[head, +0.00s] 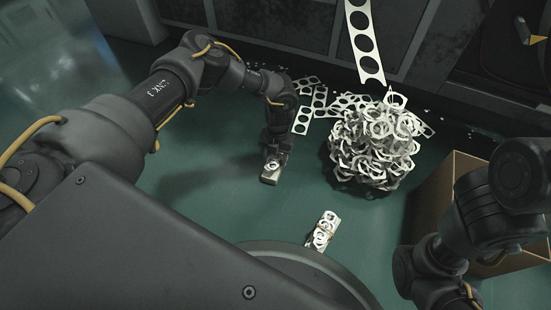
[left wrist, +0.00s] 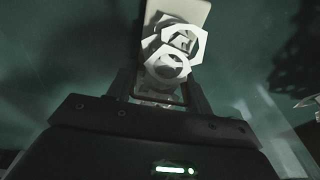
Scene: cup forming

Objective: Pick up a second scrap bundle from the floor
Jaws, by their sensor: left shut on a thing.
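My left gripper (head: 273,160) is shut on a scrap bundle (head: 269,177), a small pale block with rings on it. In the left wrist view this bundle (left wrist: 174,62) sits between the two fingers (left wrist: 160,90) and sticks out past their tips. I cannot tell whether it touches the floor. Another scrap bundle (head: 322,231), pale rings on a flat strip with a tan band, lies on the green floor to the lower right, partly near my own body. My right arm shows at the right, but its gripper is out of the picture.
A large heap of ring scrap (head: 373,146) stands on the floor right of my left gripper. Perforated strips (head: 312,105) lie behind it, and one strip (head: 365,45) hangs from the dark machine (head: 270,38). A cardboard box (head: 432,196) stands at the right. Floor between gripper and heap is clear.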

